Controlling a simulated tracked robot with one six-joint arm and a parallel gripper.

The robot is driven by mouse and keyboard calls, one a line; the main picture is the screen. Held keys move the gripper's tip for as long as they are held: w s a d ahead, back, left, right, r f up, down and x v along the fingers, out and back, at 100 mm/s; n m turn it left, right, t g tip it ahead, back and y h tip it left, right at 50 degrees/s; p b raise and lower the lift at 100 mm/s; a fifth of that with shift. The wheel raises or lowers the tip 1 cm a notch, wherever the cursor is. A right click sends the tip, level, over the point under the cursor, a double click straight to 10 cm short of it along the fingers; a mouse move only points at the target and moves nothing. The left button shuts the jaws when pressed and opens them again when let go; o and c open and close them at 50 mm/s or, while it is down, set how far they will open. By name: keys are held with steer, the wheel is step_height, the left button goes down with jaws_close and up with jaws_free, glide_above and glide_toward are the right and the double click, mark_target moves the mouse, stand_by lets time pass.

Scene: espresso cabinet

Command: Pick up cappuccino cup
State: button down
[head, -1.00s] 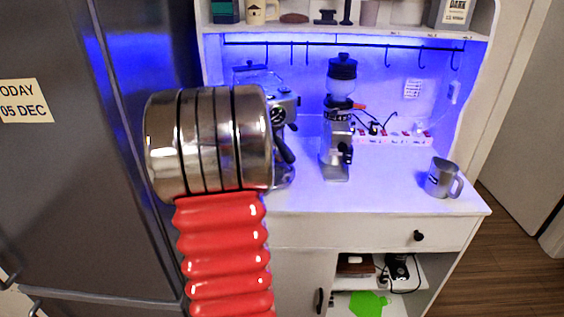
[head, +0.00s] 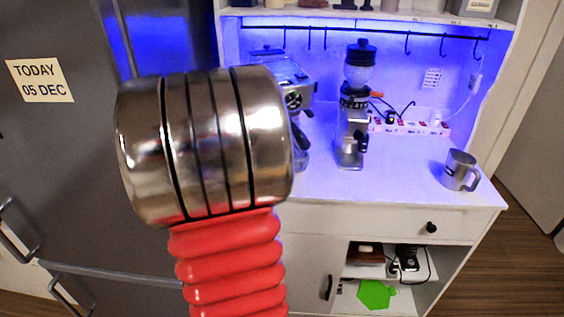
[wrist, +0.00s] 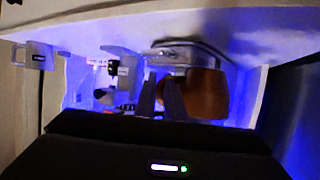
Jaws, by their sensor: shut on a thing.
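In the wrist view a brown cup (wrist: 207,93) hangs at the fingers of my gripper (wrist: 160,97), just right of them. The two grey fingers are close together and shut on it, seemingly at its near side. The picture is dark, so the exact point of contact and any handle cannot be made out. In the head view my gripper and the cup do not show; my large shiny arm link and red ribbed sleeve cover that area.
A white cabinet counter (head: 400,190) holds a grinder (head: 355,110), an espresso machine (head: 293,90) partly hidden by my arm, and a metal jug (head: 460,171) at its right end. A power strip (head: 410,127) lies behind. A grey fridge (head: 70,170) stands left.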

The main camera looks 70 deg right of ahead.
steer(key=shift+w+a, duration=0.2)
steer(key=shift+a, duration=0.65)
steer(key=shift+w+a, duration=0.2)
steer(key=shift+a, duration=0.6)
steer(key=shift+w+a, duration=0.2)
steer(key=shift+a, duration=0.65)
